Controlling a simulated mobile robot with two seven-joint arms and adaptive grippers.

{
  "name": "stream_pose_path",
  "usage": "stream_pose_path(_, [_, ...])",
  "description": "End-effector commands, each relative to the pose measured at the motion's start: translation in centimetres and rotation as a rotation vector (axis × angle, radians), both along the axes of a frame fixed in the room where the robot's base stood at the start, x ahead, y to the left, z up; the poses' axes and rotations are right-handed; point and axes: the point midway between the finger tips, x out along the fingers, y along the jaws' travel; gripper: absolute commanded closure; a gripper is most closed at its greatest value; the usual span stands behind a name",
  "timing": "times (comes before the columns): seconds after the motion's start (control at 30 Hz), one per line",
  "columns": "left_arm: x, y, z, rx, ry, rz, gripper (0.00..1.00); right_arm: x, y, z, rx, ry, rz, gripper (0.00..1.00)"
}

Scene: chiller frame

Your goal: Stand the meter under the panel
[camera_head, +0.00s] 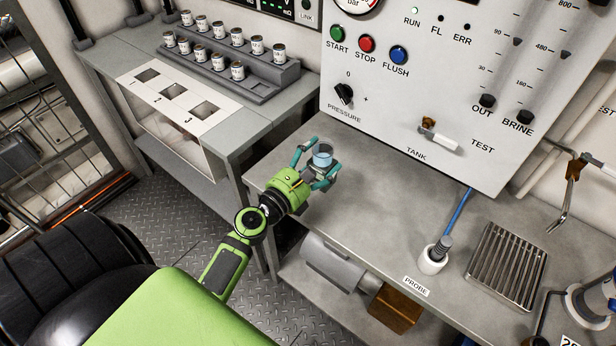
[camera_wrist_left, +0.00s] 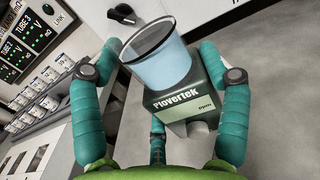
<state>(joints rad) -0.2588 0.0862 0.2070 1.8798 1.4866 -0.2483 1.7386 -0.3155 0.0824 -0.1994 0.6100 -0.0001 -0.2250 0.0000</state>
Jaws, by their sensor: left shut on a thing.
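The meter (camera_head: 323,160) is a small dark body with a clear, bluish cup on top. In the left wrist view the meter (camera_wrist_left: 178,100) shows "Plovertek" and a pale display marked "ppm". My left gripper (camera_head: 318,166) has its teal fingers closed around the meter, with the cup facing up. They are over the left end of the grey bench (camera_head: 385,205), in front of the panel (camera_head: 420,85). I cannot tell whether the meter's base touches the bench. My right gripper is not in view.
A probe holder (camera_head: 432,259) and a slatted drain grate (camera_head: 506,266) occupy the bench's right part. A white tank tap (camera_head: 438,136) juts from the panel. A rack of small jars (camera_head: 232,66) stands on the left bench. The bench middle is clear.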

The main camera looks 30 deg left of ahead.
Motion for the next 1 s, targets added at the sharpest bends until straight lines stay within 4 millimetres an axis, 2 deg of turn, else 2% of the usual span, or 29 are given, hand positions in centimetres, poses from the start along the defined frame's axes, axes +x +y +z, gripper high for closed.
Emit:
stream_pose_path(0.03, [-0.5, 0.8, -1.2, 0.003, -0.001, -0.001, 0.65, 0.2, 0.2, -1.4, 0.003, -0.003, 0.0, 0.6])
stream_pose_path(0.27, [-1.6, 2.6, -2.0, -0.001, -0.003, -0.001, 0.65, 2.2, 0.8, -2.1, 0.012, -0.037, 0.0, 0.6])
stream_pose_path(0.37, [-1.6, 2.6, -3.4, -0.004, -0.002, -0.001, 0.65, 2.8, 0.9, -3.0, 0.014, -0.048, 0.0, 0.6])
stream_pose_path(0.53, [-1.6, 2.6, -5.6, -0.004, -0.003, 0.0, 0.65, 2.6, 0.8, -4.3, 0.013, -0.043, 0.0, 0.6])
stream_pose_path(0.97, [-1.6, 2.6, -6.2, -0.002, -0.002, -0.002, 0.65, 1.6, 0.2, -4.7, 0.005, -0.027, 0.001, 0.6])
stream_pose_path(1.0, [-1.6, 2.6, -6.1, -0.001, -0.001, -0.002, 0.12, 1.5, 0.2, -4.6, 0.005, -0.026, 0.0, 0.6])
